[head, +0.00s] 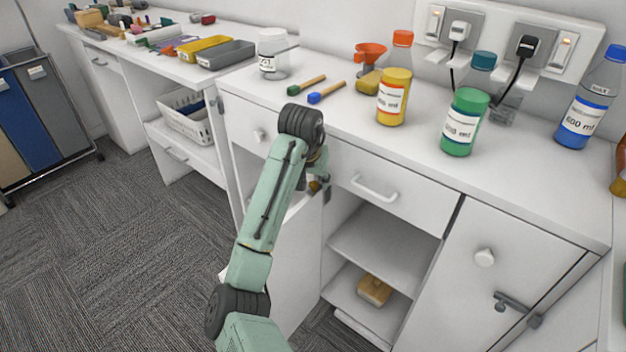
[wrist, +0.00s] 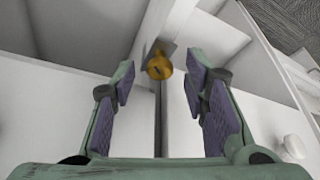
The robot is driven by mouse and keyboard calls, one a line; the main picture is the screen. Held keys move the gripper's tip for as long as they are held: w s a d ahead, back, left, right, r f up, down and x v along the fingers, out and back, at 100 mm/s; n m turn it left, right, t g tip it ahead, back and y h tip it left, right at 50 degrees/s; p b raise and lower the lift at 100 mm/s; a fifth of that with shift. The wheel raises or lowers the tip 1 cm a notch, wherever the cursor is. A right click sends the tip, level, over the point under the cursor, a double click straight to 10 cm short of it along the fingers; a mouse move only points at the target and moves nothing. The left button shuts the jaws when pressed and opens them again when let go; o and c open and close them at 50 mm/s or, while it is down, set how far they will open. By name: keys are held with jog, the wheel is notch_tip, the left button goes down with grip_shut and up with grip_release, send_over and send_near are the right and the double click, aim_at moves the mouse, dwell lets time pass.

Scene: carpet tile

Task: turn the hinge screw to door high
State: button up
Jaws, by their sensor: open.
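The hinge screw (wrist: 158,66) is a brass-yellow knob with a dark slot, on a grey hinge plate at a cabinet edge. It lies ahead of my gripper (wrist: 160,84), between the lines of the two fingers. The gripper is open, with purple pads on either side and nothing between them. In the head view the screw (head: 314,185) is a small orange spot beside my arm's end, partly hidden. The door (head: 300,262) stands open below it, partly behind my arm. My arm hides most of the gripper there.
The counter above holds a yellow bottle (head: 393,98), a green bottle (head: 464,122), a jar (head: 272,55) and two small brushes. A drawer with a handle (head: 375,189) is right of the screw. Open shelves below hold a tan block (head: 374,290).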

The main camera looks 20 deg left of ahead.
jog(key=shift+c, duration=0.3)
grip_shut()
jog(key=shift+m, duration=0.3)
jog(key=shift+a+m+g+h+p, duration=0.15)
jog(key=shift+m+h+p, duration=0.4)
jog(key=shift+m, duration=0.75)
jog(key=shift+a+m+g+h+p, duration=0.15)
jog(key=shift+m+h+p, duration=0.4)
jog(key=shift+m, duration=0.75)
jog(key=shift+d, duration=0.1)
jog(key=shift+o, duration=0.3)
grip_release()
